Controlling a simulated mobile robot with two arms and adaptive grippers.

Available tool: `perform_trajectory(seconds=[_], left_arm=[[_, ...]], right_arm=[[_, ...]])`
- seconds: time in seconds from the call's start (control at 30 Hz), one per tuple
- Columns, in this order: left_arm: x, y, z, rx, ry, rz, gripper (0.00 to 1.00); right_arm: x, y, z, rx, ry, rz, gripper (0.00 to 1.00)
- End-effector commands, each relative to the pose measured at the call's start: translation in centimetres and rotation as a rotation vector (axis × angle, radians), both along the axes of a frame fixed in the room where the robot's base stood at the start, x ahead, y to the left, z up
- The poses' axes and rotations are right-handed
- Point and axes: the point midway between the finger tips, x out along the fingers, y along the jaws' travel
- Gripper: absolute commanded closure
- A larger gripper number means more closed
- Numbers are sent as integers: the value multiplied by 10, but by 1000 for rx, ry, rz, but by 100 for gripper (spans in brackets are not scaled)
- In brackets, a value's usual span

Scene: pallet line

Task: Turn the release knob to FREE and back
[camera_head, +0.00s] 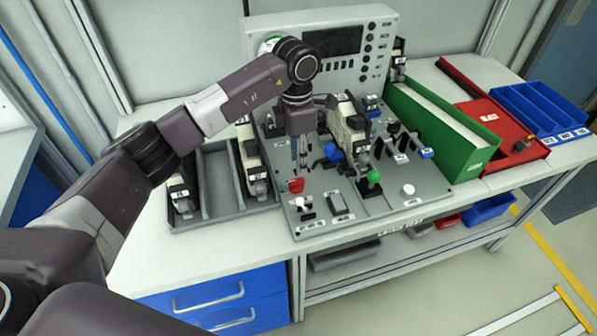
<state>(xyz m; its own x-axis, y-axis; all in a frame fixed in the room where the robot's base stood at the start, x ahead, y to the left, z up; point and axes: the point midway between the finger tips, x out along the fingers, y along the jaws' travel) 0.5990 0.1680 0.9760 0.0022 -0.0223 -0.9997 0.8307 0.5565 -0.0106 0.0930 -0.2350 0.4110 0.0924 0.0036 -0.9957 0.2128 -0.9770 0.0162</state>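A grey control panel (385,207) lies on the white bench and carries several knobs and levers. A red knob (296,186) is near its left front, a green knob (374,177) right of the middle, and a white knob (408,190) at the right front. The labels are too small to read, so I cannot tell which is the release knob. My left gripper (300,170) points down just above the red knob. Its fingers look close together; I cannot tell if they touch the knob or are shut. My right gripper is not in view.
A grey display console (383,75) stands behind the panel. A grey divided tray (222,207) with dark parts is on the left. A green box (470,163), a red tray (520,151) and blue bins (525,108) are on the right. The front bench strip is clear.

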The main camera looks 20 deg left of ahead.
Motion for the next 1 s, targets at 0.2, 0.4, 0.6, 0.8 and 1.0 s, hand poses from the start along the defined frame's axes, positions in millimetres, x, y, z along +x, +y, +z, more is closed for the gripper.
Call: perform_trajectory(seconds=[0.2, 0.4, 0.6, 0.8, 1.0], left_arm=[[-1, 8, -16, 26, 9, 6, 71], [-2, 6, -49, 24, 9, 5, 71], [-1, 6, -71, 22, 7, 4, 71], [0, 6, -76, 22, 4, 4, 71], [0, 6, -76, 22, 4, 4, 79]], right_arm=[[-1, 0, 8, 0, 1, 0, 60], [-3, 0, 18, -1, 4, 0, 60], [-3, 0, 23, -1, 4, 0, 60], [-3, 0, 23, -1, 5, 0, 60], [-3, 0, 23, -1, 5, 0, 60]])
